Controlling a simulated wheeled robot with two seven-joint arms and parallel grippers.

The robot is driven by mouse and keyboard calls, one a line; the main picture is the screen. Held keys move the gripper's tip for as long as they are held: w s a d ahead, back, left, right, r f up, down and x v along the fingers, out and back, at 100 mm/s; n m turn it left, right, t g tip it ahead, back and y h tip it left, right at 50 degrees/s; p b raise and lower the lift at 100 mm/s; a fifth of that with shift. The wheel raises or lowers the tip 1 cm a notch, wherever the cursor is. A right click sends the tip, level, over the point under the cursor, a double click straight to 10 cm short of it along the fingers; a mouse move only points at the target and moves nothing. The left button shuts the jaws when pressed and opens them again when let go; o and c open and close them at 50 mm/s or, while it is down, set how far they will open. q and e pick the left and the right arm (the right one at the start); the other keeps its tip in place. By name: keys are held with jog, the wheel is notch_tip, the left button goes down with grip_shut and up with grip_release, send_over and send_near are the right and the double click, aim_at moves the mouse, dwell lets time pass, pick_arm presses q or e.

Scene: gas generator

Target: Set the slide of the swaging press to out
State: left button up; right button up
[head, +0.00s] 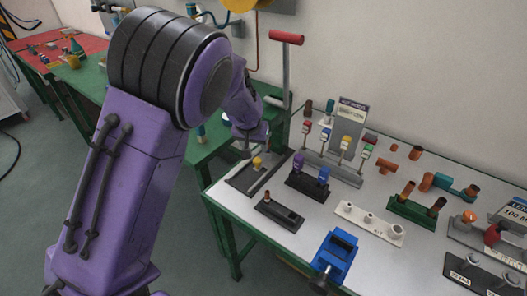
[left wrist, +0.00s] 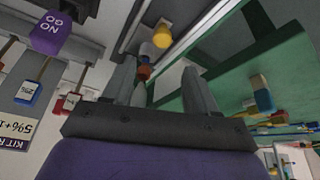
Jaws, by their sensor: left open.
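My left gripper (head: 250,140) is just above and behind the knob, partly hidden by my purple arm. In the left wrist view my left gripper (left wrist: 160,78) is open and empty, with a yellow knob (left wrist: 162,37) beyond its fingertips, apparently not touching. My right gripper is not in view.
A blue vise (head: 335,255) is at the front. A green bench (head: 205,155) lies behind my arm.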

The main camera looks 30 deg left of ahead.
aim_at(257, 160)
pick_arm(q)
jog(key=x, duration=0.4)
jog(key=p+x, duration=0.1)
jog(key=x, duration=0.4)
jog(key=shift+s+f, duration=0.1)
jog(key=shift+f, duration=0.3)
jog(key=shift+s+r, duration=0.1)
jog(key=shift+s, duration=0.05)
jog(key=shift+c, duration=0.4)
grip_shut()
